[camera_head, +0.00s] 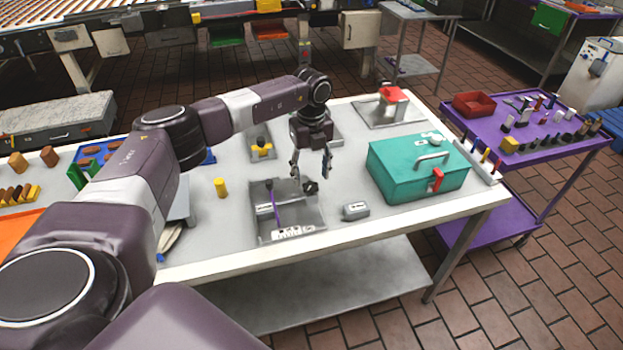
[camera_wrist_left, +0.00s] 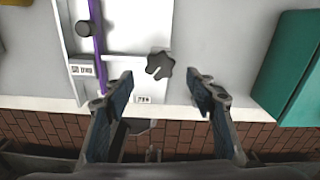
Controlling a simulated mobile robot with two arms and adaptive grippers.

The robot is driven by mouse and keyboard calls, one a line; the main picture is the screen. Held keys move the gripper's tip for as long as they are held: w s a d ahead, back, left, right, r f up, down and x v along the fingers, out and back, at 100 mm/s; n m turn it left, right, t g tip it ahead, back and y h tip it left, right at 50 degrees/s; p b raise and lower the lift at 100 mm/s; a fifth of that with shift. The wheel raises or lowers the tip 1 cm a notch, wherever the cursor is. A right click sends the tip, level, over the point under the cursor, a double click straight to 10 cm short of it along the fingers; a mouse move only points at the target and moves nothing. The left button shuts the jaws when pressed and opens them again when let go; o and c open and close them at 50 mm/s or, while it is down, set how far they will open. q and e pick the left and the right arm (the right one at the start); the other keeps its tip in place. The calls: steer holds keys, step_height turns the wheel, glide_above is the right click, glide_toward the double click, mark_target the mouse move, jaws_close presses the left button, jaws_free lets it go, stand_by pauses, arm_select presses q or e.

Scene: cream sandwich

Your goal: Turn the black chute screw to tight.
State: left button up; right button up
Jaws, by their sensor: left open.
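The black chute screw (camera_wrist_left: 160,65) is a dark lobed knob at the right edge of a grey metal fixture. It also shows in the head view (camera_head: 311,187), just under my left gripper. The grey fixture (camera_head: 262,235) holds a purple strip (camera_head: 275,208) and small white labels. My left gripper (camera_head: 311,178) is open and empty above the knob. In the left wrist view the knob lies ahead of and between the two fingertips (camera_wrist_left: 163,82), and the fingers appear apart from it. My right gripper is not in view.
A teal box (camera_head: 400,175) with a red latch stands right of the fixture. A small grey block (camera_head: 355,211) lies between them near the front edge. A yellow cylinder (camera_head: 221,187) stands left of the fixture. A purple cart (camera_head: 565,150) with many small parts is at the right.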

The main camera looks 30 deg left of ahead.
mark_target(311, 187)
arm_select(q)
steer(key=shift+f+p, duration=0.35)
steer(key=shift+f, duration=1.35)
steer(key=shift+c, duration=0.2)
steer(key=c, duration=1.1)
